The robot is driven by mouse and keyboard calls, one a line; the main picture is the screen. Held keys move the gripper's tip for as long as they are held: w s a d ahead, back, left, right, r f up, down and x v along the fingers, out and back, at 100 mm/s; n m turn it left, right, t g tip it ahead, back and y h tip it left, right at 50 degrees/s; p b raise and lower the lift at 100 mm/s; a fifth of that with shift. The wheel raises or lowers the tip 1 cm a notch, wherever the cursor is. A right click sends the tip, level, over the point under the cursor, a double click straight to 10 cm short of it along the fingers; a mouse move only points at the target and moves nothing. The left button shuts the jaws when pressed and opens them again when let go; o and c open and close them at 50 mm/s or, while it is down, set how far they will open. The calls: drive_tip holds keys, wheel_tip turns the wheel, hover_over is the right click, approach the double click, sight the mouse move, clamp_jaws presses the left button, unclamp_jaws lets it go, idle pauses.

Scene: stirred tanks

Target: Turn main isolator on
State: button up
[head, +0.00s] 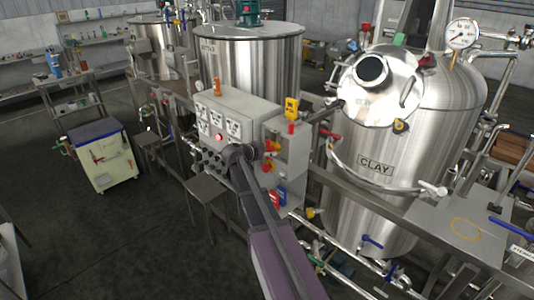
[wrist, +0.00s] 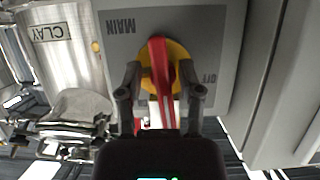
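The main isolator is a red handle (wrist: 157,55) on a yellow round plate (wrist: 181,58). It sits on a grey panel (wrist: 222,28) marked MAIN and OFF, which reads upside down in the wrist view. The handle runs up and down in that view. My gripper (wrist: 161,76) is open, with one finger on each side of the handle and a visible gap to each. I cannot tell whether the fingertips touch the plate. In the head view my arm reaches the grey switch box (head: 294,142), and the gripper there is partly hidden and small.
A larger control box (head: 236,108) with gauges and a red light stands left of the switch box. The steel tank marked CLAY (head: 440,125) is close on the right, with pipes and valves around it. Open floor (head: 130,235) lies left of my arm.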

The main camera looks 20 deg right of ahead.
drive_tip(key=shift+a, duration=0.15)
drive_tip(key=shift+s+a+f, duration=0.1)
drive_tip(key=shift+a, duration=0.05)
drive_tip(key=s+a+h+b, duration=0.2)
drive_tip(key=a+b, duration=0.1)
drive_tip(key=a, duration=0.3)
drive_tip(key=s+a+r+n+t+h+b, duration=0.1)
drive_tip(key=s+a+h+b, duration=0.1)
drive_tip(key=a, duration=0.4)
drive_tip(key=shift+s+a+r+t+b, duration=0.15)
drive_tip(key=shift+a+r+t+b, duration=0.15)
drive_tip(key=shift+b, duration=0.1)
drive_tip(key=shift+d, duration=0.15)
drive_tip(key=x, duration=1.3)
drive_tip(key=shift+d, duration=0.25)
